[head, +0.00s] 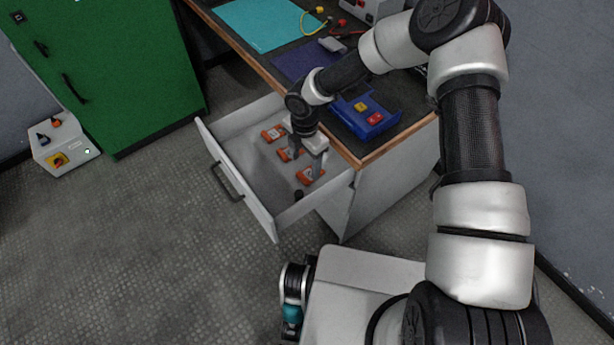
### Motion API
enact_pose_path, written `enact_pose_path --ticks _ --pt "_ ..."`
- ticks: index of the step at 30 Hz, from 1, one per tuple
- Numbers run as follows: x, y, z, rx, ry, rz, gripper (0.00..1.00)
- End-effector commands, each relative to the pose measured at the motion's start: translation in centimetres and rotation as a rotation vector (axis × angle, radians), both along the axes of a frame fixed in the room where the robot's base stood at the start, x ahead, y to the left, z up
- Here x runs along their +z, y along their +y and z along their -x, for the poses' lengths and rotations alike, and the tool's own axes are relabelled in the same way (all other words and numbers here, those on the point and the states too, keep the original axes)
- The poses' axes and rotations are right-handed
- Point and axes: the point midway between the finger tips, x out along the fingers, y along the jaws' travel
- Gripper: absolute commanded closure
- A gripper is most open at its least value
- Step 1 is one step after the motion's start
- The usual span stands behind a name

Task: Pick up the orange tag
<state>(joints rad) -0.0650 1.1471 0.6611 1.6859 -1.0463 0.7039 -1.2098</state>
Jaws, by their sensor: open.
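Several orange tags lie in an open drawer (232,166). One orange tag (271,133) lies toward the back, another orange tag (286,155) lies in the middle, partly hidden by my gripper, and a third orange tag (309,177) lies nearer the front right. Each seems to carry a pale marking, too small to read. My gripper (301,166) points down into the drawer with its fingers apart. The fingers are close to the middle and front tags. I cannot tell whether they touch either one.
A small dark object (299,194) is at the drawer's near end. A green cabinet (110,60) stands at the left. The floor in front is clear.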

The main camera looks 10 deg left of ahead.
Motion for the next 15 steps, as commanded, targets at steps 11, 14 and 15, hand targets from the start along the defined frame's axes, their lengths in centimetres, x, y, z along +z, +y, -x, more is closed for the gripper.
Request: enact_pose_path --ticks 11,14,15 --pt "-4.4 0.1 0.9 0.0 0.001 -0.001 0.38" --pt "-4.3 0.1 0.8 0.0 0.0 0.0 0.38" --pt "-4.3 0.1 0.8 0.0 0.001 -0.001 0.38"
